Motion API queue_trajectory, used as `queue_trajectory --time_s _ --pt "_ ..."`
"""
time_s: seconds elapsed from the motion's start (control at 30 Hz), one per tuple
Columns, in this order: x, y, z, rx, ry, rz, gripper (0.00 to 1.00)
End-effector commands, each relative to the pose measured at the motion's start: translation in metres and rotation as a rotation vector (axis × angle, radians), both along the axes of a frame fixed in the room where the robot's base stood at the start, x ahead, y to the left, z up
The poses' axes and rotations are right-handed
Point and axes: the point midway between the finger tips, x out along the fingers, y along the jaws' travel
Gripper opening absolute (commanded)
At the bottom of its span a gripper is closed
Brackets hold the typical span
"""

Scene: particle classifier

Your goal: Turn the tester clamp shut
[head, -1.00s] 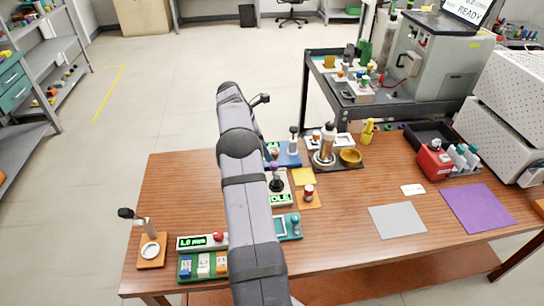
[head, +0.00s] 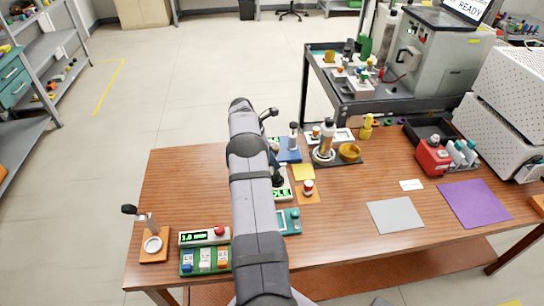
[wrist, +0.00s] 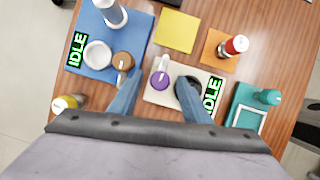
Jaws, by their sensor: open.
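My gripper (wrist: 159,84) is open, its two blue fingers spread over a pale tester block (wrist: 152,95) with a green IDLE display (wrist: 212,96). Between the fingers are a purple round knob (wrist: 160,80) and a pale lever (wrist: 163,63); a dark round part (wrist: 190,83) lies by the right fingertip. I cannot tell whether the fingers touch them. A blue unit (wrist: 78,62), also reading IDLE, carries a white disc (wrist: 97,53) and a brown knob (wrist: 123,62). I cannot tell for sure which part is the clamp. My arm partly covers the pale block (head: 284,193) in the head view.
A yellow-topped item (wrist: 67,103) stands left.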

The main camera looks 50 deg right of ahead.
Motion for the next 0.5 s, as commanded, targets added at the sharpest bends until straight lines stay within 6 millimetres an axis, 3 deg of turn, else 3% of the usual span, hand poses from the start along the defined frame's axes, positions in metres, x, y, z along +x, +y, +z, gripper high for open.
queue_trajectory --time_s 0.13,0.3,0.5 --pt "0.0001 -0.0001 0.0000 0.000 0.000 0.000 0.43" --pt "0.0001 0.0002 0.0002 0.000 0.000 0.000 0.03" --pt "0.0004 -0.0002 -0.0009 0.000 0.000 -0.010 0.02"
